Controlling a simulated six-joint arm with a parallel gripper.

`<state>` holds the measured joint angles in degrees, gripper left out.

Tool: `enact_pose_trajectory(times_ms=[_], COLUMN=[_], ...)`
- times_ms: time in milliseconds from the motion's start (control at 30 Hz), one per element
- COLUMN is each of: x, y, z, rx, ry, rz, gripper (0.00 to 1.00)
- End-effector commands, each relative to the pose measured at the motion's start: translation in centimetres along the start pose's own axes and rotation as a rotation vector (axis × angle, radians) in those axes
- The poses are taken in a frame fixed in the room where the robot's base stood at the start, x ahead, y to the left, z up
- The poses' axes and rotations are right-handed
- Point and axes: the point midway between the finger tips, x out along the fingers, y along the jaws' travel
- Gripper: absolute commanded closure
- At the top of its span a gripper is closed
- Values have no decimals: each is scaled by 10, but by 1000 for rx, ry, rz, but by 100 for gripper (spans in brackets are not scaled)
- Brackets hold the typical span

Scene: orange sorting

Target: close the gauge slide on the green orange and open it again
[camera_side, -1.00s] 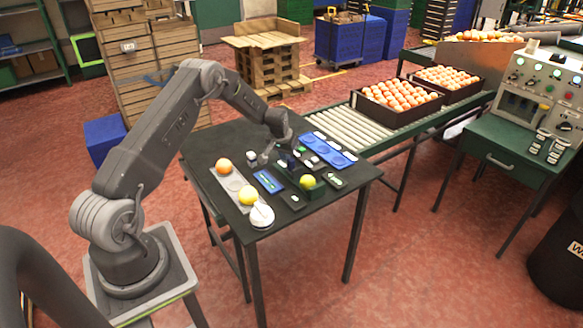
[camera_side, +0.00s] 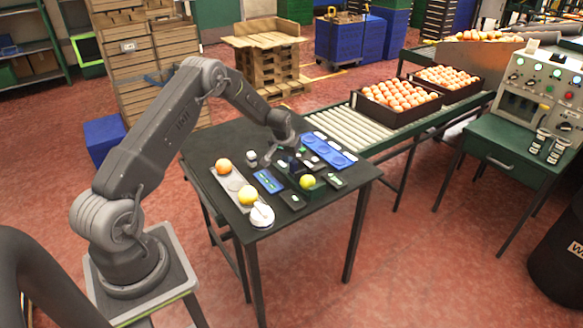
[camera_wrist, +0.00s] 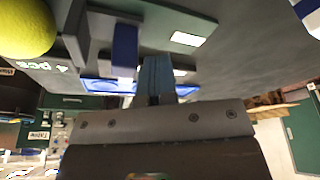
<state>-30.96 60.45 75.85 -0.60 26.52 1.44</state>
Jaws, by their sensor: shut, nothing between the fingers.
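The green orange (camera_side: 307,181) is yellow-green and sits at the dark gauge on the near right of the black table. In the wrist view it fills the upper left corner (camera_wrist: 25,28). An upright blue piece (camera_wrist: 125,48), which looks like the gauge slide, stands to its right with a visible gap between them. My gripper (camera_side: 291,158) is low over the table behind the gauge. In the wrist view its fingers (camera_wrist: 157,72) are together and empty, just right of the blue piece. I cannot tell whether they touch it.
A grey tray (camera_side: 236,184) holds an orange fruit (camera_side: 223,165) and a yellow fruit (camera_side: 248,195). A white round object (camera_side: 262,215) is at the front corner. A blue tray (camera_side: 328,150) lies behind. Small panels (camera_side: 268,181) crowd the middle.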

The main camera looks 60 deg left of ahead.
Motion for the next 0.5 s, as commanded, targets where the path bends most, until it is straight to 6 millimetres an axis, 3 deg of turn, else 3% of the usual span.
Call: enact_pose_trajectory(times_ms=[500], x=[-2], y=[12], z=[6], rx=[0], ry=[1], rz=[1], gripper=[100])
